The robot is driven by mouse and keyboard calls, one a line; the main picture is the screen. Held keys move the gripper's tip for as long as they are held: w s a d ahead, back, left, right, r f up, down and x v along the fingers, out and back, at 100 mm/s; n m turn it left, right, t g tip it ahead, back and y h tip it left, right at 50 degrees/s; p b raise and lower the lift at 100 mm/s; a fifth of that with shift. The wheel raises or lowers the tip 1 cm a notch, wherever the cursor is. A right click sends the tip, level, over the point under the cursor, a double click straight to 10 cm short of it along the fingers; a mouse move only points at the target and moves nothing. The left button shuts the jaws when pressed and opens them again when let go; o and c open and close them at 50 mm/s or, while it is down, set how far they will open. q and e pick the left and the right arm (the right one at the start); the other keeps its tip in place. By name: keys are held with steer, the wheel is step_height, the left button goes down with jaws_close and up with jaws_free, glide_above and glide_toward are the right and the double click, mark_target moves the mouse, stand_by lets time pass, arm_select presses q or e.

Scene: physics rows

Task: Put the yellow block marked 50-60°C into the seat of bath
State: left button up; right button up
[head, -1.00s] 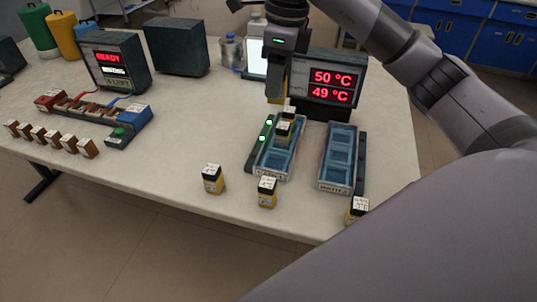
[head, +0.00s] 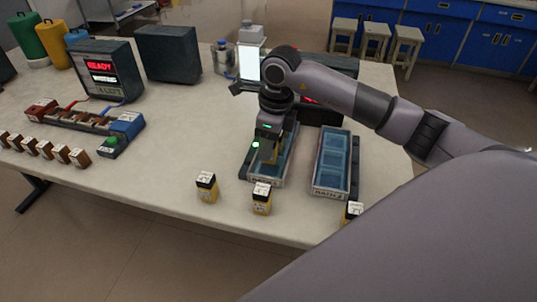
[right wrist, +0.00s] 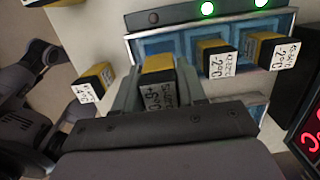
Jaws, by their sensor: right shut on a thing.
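My right gripper (head: 271,158) is over the front part of the left bath (head: 265,182). It is shut on a yellow block with a dark top (right wrist: 158,70); the block's white label is only partly readable. In the right wrist view the held block is beside the row of blue seats of the bath (right wrist: 150,46); I cannot tell whether it touches the seat. Two other yellow blocks, a nearer one (right wrist: 216,58) and a farther one (right wrist: 266,48), sit in that bath. In the head view the arm hides them. My left gripper is not in view.
Yellow blocks stand on the table at the left (head: 206,188), in front of the bath (head: 262,199) and near the right edge (head: 353,212). A second bath (head: 331,190) with empty blue seats is at right. A red-display box (right wrist: 309,135) is behind.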

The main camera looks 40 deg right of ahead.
step_height(320, 180, down, 4)
steer(key=shift+f, duration=0.1)
steer(key=shift+f, duration=0.15)
steer(key=o, duration=0.8)
steer(key=shift+r, duration=0.35)
steer(key=r, duration=0.7)
steer(key=s+d+r, duration=0.1)
steer(key=r, duration=0.3)
steer(key=shift+s+r+b, duration=0.1)
steer(key=shift+r+b, duration=0.2)
steer(key=shift+r, duration=0.05)
